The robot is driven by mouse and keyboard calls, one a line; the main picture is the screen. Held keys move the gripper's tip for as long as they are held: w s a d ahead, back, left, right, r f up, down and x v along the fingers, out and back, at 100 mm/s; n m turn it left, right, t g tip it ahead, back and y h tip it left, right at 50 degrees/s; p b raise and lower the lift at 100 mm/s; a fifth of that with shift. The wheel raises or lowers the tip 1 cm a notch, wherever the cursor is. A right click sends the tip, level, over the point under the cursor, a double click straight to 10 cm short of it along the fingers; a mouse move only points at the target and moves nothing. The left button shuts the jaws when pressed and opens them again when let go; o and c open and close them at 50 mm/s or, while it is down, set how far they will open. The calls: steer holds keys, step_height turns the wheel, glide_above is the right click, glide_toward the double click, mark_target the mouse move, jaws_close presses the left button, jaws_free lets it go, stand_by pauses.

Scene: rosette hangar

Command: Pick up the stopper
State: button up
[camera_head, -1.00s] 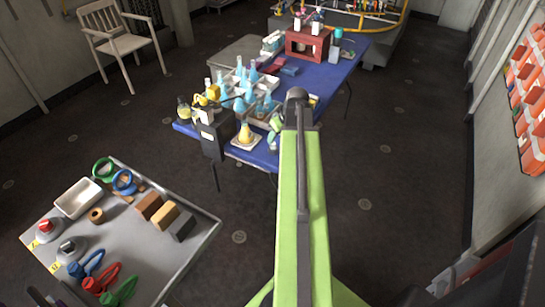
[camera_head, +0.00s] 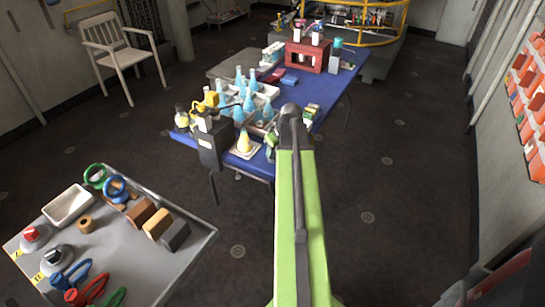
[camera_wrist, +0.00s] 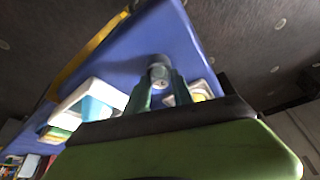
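My gripper (camera_wrist: 161,84) is over the near end of a blue-topped table (camera_wrist: 133,62), seen in the wrist view. Its two dark green fingers point away from the camera. A small grey rounded piece (camera_wrist: 159,72), which looks like the stopper, shows between the fingertips. I cannot tell whether the fingers touch it or whether it rests on something. In the head view my green arm reaches to the near edge of the blue table (camera_head: 316,112) and hides most of the gripper and the stopper.
Blue flasks (camera_head: 241,90) stand close together left of my arm. A yellow flask (camera_head: 244,141) and a black box (camera_head: 212,142) are at the near corner. A grey table (camera_head: 120,262) with tools is at the lower left. Floor is clear on the right.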

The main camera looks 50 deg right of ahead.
jaws_close()
